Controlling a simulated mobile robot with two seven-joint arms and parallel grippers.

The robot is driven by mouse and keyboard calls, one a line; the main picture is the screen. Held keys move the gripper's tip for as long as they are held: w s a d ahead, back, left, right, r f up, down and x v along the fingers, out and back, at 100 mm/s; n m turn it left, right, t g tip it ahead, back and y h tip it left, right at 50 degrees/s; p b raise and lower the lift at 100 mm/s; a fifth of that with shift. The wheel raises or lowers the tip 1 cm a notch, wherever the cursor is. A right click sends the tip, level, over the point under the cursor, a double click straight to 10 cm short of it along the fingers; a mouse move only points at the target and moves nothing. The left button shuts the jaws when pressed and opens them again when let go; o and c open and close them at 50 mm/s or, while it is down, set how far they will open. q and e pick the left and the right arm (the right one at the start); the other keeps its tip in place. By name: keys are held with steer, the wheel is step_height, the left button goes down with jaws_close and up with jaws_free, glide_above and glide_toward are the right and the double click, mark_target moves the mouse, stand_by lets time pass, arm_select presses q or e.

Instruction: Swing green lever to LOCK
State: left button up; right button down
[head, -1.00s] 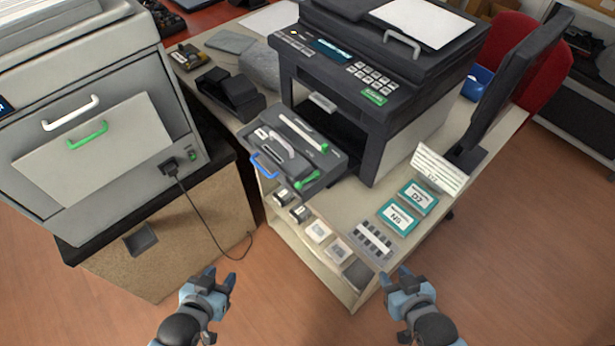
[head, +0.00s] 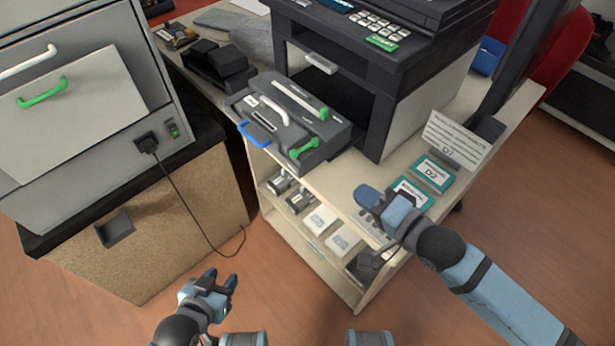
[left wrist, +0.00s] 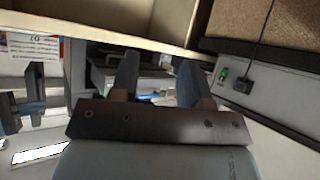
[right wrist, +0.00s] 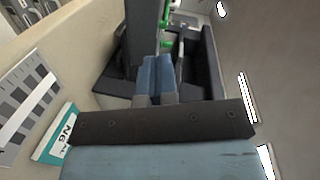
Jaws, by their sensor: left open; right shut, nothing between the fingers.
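The extended tray (head: 330,140) of the dark printer carries a green lever (head: 303,148) at its front right corner and a second green-tipped part (head: 323,113) at the end of a white bar. A blue handle (head: 254,136) is on the tray's front left. My right gripper (head: 370,197) is shut and empty, above the shelf edge to the right of and nearer than the tray, apart from the lever. In the right wrist view, green parts (right wrist: 165,42) show beyond the shut fingers (right wrist: 154,75). My left gripper (head: 221,284) is open and empty, low over the floor.
A teal-edged box labelled D2 (head: 434,173) and a sign card (head: 463,139) stand right of the tray. Small boxes (head: 320,219) sit in the front shelf. A grey machine with a green handle (head: 42,92) and hanging cord stands left. Floor between is clear.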

mark_target(297, 156)
steer(key=shift+a+f+m+g+y+b, duration=0.1)
steer(key=shift+a+m+g+y+b, duration=0.1)
steer(key=shift+m+y+b, duration=0.3)
steer(key=shift+a+f+m+g+y+b, duration=0.1)
steer(key=shift+a+m+g+y+b, duration=0.15)
steer(key=shift+m+b, duration=0.45)
steer(key=shift+w, duration=0.15)
steer(key=x, duration=1.2)
steer(key=shift+w+a+r+b, duration=0.15)
steer(key=shift+a+r+b, duration=0.05)
steer(key=shift+r+b, duration=0.2)
steer(key=shift+w+a+r, duration=0.1)
steer(key=shift+w+a, duration=0.3)
steer(key=shift+a, duration=0.05)
